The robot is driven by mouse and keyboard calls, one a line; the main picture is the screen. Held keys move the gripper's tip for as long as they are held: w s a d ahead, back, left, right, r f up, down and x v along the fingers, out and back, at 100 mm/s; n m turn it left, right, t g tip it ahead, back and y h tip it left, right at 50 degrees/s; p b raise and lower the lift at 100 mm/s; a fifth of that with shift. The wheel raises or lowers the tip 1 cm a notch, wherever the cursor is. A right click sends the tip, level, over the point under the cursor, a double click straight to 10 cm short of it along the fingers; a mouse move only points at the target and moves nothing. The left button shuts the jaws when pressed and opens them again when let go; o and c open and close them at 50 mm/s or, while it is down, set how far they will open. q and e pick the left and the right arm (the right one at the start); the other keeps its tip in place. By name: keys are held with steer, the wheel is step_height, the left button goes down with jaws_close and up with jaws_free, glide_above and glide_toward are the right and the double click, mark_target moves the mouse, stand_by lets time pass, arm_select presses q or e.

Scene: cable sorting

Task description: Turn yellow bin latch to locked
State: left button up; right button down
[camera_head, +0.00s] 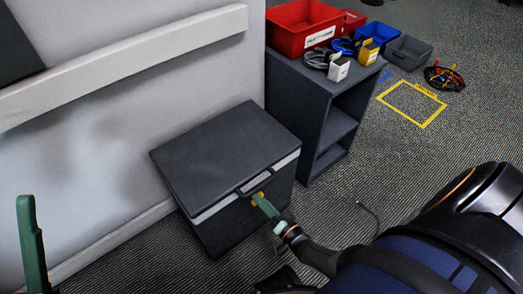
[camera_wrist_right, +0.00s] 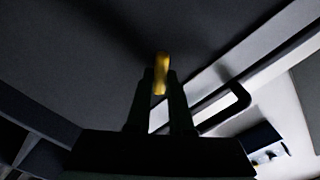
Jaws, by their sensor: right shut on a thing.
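A dark grey lidded bin (camera_head: 222,150) stands on the floor against the wall, its lid down, with a pale band and a dark handle (camera_head: 256,181) on its front. The small yellow latch (camera_head: 256,198) is on the bin's front, just below the handle. My right gripper (camera_head: 262,203) reaches it from the lower right with green fingers. In the right wrist view the fingers are shut on the yellow latch (camera_wrist_right: 161,74), which partly shows between them. Its exact turn angle is hard to tell. My left gripper (camera_head: 32,245) shows only as a green finger piece at the lower left.
A dark shelf unit (camera_head: 310,90) stands close beside the bin. It carries a red bin (camera_head: 302,27) and cables. Blue and grey bins, bundled cables (camera_head: 444,77) and a yellow floor outline (camera_head: 412,104) lie beyond. The carpet in front of the shelf is mostly clear.

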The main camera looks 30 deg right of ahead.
steer(key=shift+w+f+m+b, duration=0.1)
steer(key=shift+m+b, duration=0.25)
steer(key=shift+m, duration=1.6)
steer(key=shift+f+m+b, duration=0.1)
steer(key=shift+m+b, duration=0.2)
steer(key=shift+m, duration=1.65)
steer(key=c, duration=0.8)
jaws_free()
